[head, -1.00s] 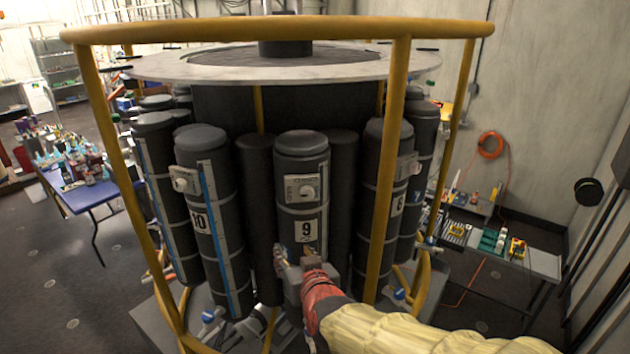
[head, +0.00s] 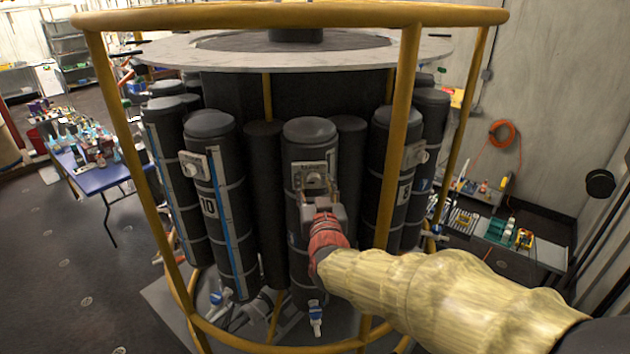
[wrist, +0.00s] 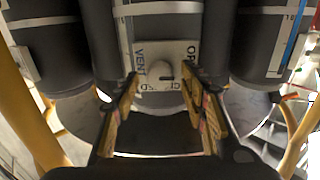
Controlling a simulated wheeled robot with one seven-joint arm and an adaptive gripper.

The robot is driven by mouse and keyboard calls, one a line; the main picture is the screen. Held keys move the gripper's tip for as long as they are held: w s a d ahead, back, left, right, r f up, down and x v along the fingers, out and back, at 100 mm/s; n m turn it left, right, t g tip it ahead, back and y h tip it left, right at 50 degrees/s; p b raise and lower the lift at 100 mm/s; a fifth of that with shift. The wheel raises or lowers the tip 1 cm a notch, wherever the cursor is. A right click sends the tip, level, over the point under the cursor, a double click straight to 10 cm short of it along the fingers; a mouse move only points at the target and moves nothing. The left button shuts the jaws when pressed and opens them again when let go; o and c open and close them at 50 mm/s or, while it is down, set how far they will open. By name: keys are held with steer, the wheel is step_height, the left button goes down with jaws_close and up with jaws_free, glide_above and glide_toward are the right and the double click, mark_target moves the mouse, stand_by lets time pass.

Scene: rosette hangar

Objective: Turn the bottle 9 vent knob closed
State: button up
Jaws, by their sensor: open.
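Bottle 9 (head: 310,132) is a dark upright cylinder in the middle of the ring, behind the yellow rail. Its pale vent plate (wrist: 147,53) fills the upper middle of the wrist view, with "VENT" and partly hidden lettering. My gripper (head: 317,186) is in front of the plate, hiding the number 9 in the head view. In the wrist view, its open fingers (wrist: 162,80) stand on either side of the knob, apart from it; I cannot tell the remaining depth.
Bottle 10 (head: 210,125) stands to the left and bottle 8 (head: 395,120) to the right, close by. A yellow upright (head: 402,130) passes just right of bottle 9, under a yellow top rail (head: 290,15). A blue table (head: 100,182) stands far left.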

steer(key=shift+w, duration=0.3)
steer(key=shift+c, duration=0.4)
jaws_close()
